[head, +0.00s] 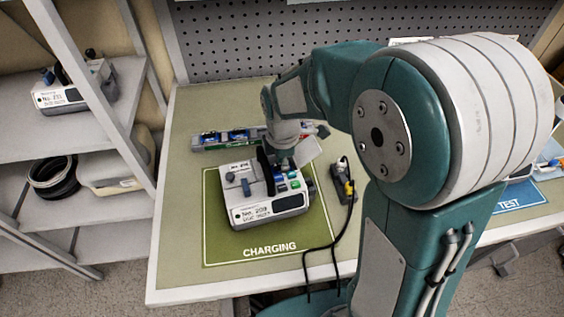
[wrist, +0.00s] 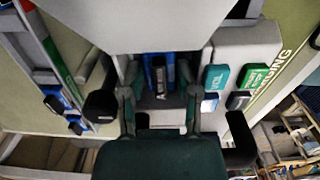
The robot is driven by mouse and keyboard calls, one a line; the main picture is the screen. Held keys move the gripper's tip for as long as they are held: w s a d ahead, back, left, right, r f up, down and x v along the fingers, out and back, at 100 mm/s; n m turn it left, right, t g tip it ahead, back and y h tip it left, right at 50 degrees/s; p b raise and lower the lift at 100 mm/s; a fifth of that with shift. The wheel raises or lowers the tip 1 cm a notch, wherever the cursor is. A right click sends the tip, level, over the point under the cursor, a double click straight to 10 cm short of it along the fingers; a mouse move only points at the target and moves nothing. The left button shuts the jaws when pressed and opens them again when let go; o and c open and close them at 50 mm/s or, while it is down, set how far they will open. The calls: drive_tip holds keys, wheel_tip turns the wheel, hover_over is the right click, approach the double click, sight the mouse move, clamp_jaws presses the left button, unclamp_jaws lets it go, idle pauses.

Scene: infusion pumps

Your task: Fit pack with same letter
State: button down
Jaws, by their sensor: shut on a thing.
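An infusion pump labelled No. 203 (head: 262,208), pale grey with a black handle, stands on the green CHARGING mat (head: 225,248). My gripper (head: 284,155) is low over the pump's back part, beside the handle. In the wrist view my gripper (wrist: 160,108) has its two fingers on either side of a blue and dark battery pack (wrist: 160,75) and is shut on it. The pack's letter is not readable, and how deep it sits in the pump cannot be told. A rack with blue packs (head: 228,138) lies behind the mat.
A black device with a cable (head: 344,180) lies just right of the pump. Another pump (head: 72,95) stands on the left shelf. A blue TEST mat (head: 508,200) is at the right, partly behind my arm. A pegboard (head: 250,40) closes the back.

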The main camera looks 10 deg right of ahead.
drive_tip(key=shift+f, duration=0.15)
drive_tip(key=shift+c, duration=1.3)
unclamp_jaws()
drive_tip(key=shift+c, duration=1.4)
drive_tip(key=shift+r, duration=2.55)
drive_tip(key=shift+o, duration=0.7)
drive_tip(key=shift+r, duration=0.95)
